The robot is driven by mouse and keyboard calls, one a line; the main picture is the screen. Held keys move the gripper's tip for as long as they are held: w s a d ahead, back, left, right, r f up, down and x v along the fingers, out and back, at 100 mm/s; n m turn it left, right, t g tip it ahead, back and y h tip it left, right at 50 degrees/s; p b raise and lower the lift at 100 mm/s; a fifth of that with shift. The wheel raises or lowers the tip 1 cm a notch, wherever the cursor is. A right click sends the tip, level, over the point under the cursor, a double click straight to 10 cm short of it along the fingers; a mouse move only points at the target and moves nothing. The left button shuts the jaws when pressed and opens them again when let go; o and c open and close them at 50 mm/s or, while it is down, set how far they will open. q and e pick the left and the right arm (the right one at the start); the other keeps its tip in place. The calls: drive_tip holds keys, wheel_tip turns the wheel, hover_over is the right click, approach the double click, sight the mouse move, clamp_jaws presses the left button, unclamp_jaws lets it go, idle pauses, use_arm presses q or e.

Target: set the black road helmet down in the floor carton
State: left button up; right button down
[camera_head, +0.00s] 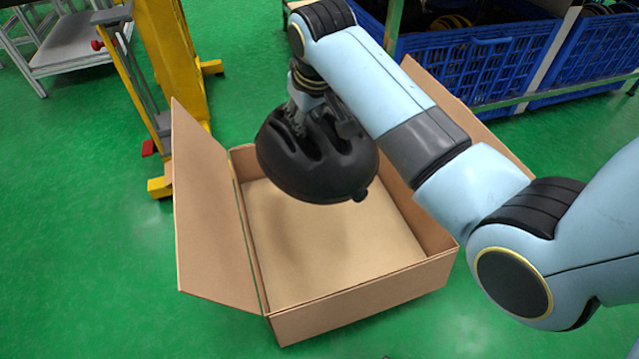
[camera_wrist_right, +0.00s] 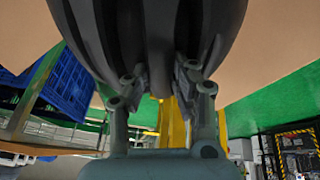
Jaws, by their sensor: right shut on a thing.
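The black road helmet (camera_head: 310,165) hangs from my right gripper (camera_head: 303,115) over the floor carton (camera_head: 340,312). The gripper is shut on the helmet's vented top. In the right wrist view the helmet (camera_wrist_right: 150,40) fills the upper middle, with my right gripper's fingers (camera_wrist_right: 160,85) against it. The carton is open, its inside bare where it shows. One tall flap stands up on the left, and another flap shows on the right behind my arm. The helmet covers the carton's far part. How high the helmet is above the carton floor is hard to tell. My left gripper is not in view.
A yellow stand (camera_head: 172,60) is just behind the carton's left flap. Blue crates (camera_head: 470,70) sit on a rack at the back right. A grey table (camera_head: 75,48) is at the far left. The green floor left of the carton is clear.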

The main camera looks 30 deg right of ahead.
use_arm(q)
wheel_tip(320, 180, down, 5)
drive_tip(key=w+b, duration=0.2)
drive_tip(key=b, duration=0.6)
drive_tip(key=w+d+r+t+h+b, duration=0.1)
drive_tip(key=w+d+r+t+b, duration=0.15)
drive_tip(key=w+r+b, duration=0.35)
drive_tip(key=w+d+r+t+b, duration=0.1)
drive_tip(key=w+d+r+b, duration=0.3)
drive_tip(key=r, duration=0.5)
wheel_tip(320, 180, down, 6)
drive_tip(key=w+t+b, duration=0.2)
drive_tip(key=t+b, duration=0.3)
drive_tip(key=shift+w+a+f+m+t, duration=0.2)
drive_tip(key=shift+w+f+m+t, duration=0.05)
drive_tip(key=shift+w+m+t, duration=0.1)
use_arm(e)
drive_tip(key=w+d+f+m, duration=0.1)
drive_tip(key=d+f, duration=0.1)
drive_tip(key=f, duration=1)
drive_tip(key=w+d+f+m, duration=0.1)
drive_tip(key=d+f, duration=0.1)
drive_tip(key=f, duration=1.1)
drive_tip(key=w+d+f+m+h, duration=0.1)
drive_tip(key=w+d+f, duration=0.1)
drive_tip(key=f, duration=1)
drive_tip(key=shift+d+f, duration=0.15)
drive_tip(key=shift+f, duration=0.2)
